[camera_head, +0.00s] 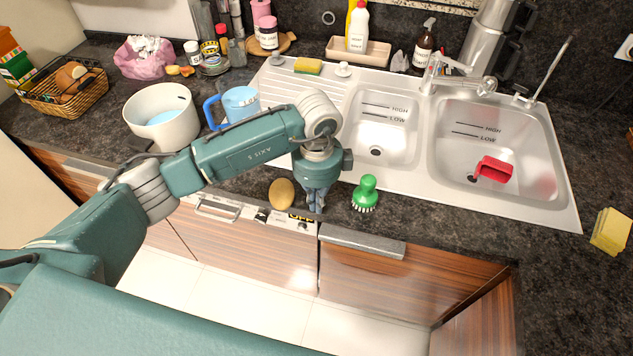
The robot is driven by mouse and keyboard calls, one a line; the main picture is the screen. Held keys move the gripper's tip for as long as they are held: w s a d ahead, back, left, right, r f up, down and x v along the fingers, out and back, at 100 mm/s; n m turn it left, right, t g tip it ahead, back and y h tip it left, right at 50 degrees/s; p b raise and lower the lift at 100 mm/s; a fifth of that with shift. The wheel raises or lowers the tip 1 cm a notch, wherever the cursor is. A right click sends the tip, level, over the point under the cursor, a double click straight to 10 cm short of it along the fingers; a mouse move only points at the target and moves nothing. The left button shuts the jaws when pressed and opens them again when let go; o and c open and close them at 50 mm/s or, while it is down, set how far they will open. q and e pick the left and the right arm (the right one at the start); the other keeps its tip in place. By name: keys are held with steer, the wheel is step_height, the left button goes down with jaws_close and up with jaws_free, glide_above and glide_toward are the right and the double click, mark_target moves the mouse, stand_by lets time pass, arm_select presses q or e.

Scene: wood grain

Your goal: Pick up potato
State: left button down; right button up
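The potato (281,194) is a small tan-yellow oval. It lies on the dark counter near its front edge, in front of the sink's drainboard. My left gripper (316,207) points down just to the right of the potato, apart from it in the picture. Its fingers look close together, but they are small and I cannot tell whether they are open or shut. No object shows between them. My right gripper is not in view.
A green brush (366,193) stands close to the right of my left gripper. Behind are the double sink (480,205), a blue mug (240,104) and a white pot (163,117). Yellow sponges (611,231) lie at the far right. A red scoop (493,169) lies in the right basin.

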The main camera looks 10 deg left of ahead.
mark_target(297, 203)
arm_select(q)
steer(key=a, duration=0.2)
steer(key=p, duration=0.1)
steer(key=shift+w+a+r, duration=0.3)
steer(key=shift+a, duration=0.45)
steer(key=shift+w+a+f, duration=0.1)
steer(key=shift+a+f, duration=0.05)
steer(key=shift+a, duration=0.05)
steer(key=shift+w+a+f+b, duration=0.15)
steer(key=shift+a+b, duration=0.15)
steer(key=shift+a, duration=0.5)
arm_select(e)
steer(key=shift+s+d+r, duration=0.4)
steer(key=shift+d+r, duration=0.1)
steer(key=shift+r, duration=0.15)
arm_select(q)
steer(key=shift+r, duration=0.2)
